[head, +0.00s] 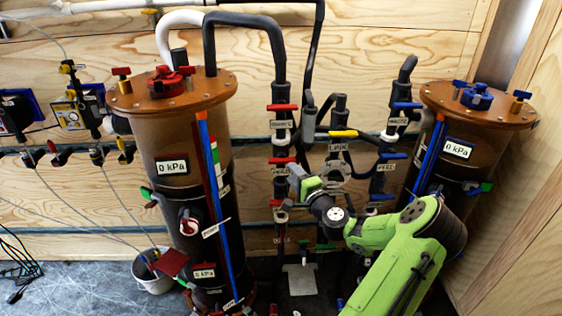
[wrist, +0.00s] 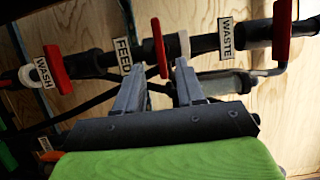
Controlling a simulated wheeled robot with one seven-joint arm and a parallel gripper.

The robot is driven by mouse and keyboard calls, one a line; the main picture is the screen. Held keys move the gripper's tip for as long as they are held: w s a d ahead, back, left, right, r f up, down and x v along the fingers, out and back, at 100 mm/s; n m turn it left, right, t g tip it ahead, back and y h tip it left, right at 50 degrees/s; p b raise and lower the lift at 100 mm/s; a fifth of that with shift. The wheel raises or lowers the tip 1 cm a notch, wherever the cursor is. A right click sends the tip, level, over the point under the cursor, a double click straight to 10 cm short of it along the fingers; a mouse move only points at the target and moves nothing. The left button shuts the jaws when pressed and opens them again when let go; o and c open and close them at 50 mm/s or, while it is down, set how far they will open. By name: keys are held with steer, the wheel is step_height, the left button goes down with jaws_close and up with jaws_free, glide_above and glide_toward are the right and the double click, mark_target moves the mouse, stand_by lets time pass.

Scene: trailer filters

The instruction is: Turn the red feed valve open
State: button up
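The red feed valve handle (wrist: 160,48) is in the wrist view, beside the FEED label (wrist: 122,55) on a dark pipe. My gripper (wrist: 160,65) is open. Its two grey fingers point at the pipe, and the handle's lower end appears between the fingertips, with a gap on each side. I cannot tell how deep the handle sits between them. In the head view my gripper (head: 294,172) is close to the feed valve.
The waste valve's red handle (wrist: 282,30) and the wash valve's red handle (wrist: 57,70) flank the feed valve on the same pipe. A large brown tank (head: 180,140) stands left, another tank (head: 455,150) right. Blue-handled valves (head: 394,156) line the right pipe column.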

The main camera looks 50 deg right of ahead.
mark_target(284, 163)
steer(key=x, duration=0.8)
steer(key=shift+w, duration=0.15)
jaws_close()
